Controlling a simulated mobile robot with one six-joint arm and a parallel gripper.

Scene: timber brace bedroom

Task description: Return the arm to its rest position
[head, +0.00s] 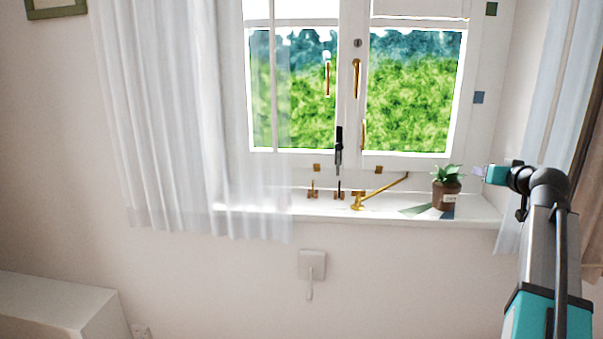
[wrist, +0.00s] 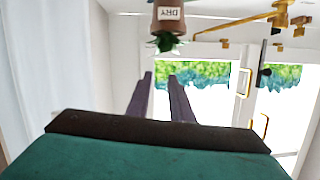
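My arm (head: 540,240) rises from the lower right in the head view and bends at the top toward the window. My gripper (head: 478,171) is at its end, just right of the potted plant (head: 447,187) on the sill. In the wrist view, my gripper (wrist: 160,76) shows two dark fingers with a clear gap and nothing between them. That view is upside down: the plant's brown pot (wrist: 169,15) with a "DRY" label hangs at the top, beyond the fingertips. I see no contact between gripper and plant.
The white sill (head: 330,210) carries brass fittings (head: 357,202) below a closed window (head: 415,90). A sheer curtain (head: 170,120) hangs left, another curtain (head: 555,110) right, close to my arm. A white switch box (head: 312,264) is on the wall. White furniture (head: 60,305) stands lower left.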

